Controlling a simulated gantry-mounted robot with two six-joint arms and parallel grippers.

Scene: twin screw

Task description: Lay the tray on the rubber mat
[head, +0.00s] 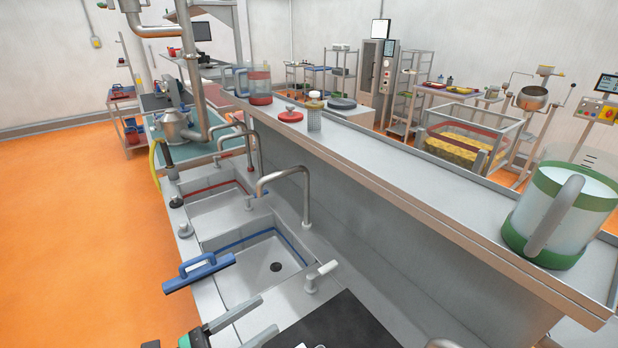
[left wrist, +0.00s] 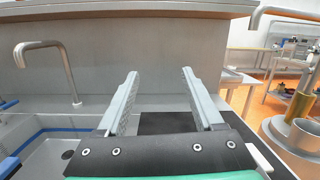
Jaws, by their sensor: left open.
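The black rubber mat (head: 352,324) lies on the steel counter right of the nearer sink, cut off by the bottom edge of the head view. In the left wrist view a dark part of the mat (left wrist: 165,123) shows behind and between the fingers. My left gripper (head: 268,313) is open and empty, above the counter just left of the mat. It also shows in the left wrist view (left wrist: 158,85), its two grey fingers apart. I cannot make out the task's tray for sure; a small pale thing at the bottom edge by the mat is mostly cut off. My right gripper is not clearly seen.
A blue tool with a handle (head: 198,272) lies across the nearer sink's front edge. A tap (head: 285,182) and a white-handled lever (head: 320,276) rise behind that sink. A raised ledge behind carries a green-banded jug (head: 562,215). A metal vessel (left wrist: 298,140) stands at right.

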